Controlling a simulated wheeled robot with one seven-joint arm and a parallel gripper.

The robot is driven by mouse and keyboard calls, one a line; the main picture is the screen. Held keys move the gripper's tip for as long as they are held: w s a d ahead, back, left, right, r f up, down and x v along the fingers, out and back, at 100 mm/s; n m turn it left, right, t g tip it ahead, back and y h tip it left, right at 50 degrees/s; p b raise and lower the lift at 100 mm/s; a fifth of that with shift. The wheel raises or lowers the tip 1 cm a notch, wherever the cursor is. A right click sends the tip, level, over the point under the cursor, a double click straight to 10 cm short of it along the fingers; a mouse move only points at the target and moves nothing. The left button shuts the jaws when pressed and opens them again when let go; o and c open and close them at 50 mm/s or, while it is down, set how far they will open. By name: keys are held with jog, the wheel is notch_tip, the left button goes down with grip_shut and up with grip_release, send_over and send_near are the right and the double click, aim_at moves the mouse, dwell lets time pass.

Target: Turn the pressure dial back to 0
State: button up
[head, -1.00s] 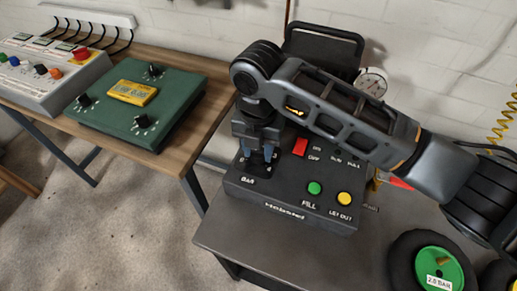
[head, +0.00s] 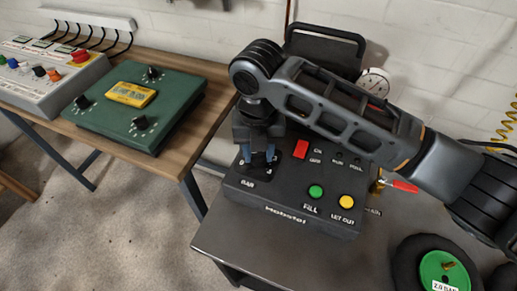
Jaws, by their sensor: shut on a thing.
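The black compressor control box (head: 270,212) stands on the grey table. Its sloped panel carries a red switch (head: 301,149), a green FILL button (head: 316,192) and a yellow LET OUT button (head: 347,202). My gripper (head: 257,160) points down over the panel's left part, above the word BAR. Its blue-tipped fingers are shut on the pressure dial, which is mostly hidden between and behind them. The dial's pointer and its setting cannot be read.
A round gauge (head: 375,82) is behind my arm. A tyre with a green hub (head: 447,271) lies at the lower right. The wooden bench (head: 182,165) at left holds a green box (head: 150,97) with black knobs and a grey panel (head: 50,70).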

jog(key=o, duration=1)
jog(key=shift+r+b, duration=0.45)
jog(key=shift+r, duration=3.5)
